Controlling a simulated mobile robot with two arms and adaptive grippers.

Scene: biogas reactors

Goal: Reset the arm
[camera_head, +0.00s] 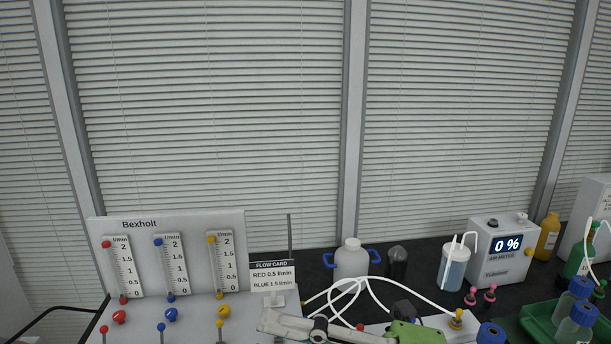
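A grey jointed piece with a green block shows at the bottom edge, right of centre, cut off by the frame. It may be part of my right arm and gripper (292,324), but I cannot make out two separate fingertips or whether they are open. Nothing is clearly seen held in it. It overlaps the lower edge of the flow panel (182,222) in the picture. No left gripper shows in the view.
The Bexholt panel has red, blue and yellow flow tubes and knobs. A flow card (272,275) stands beside it. A white jug (350,262), dark-capped container (397,262), clear bottle (455,270), meter reading 0 % (490,268) and green tray (541,323) crowd the black bench. White tubing loops between.

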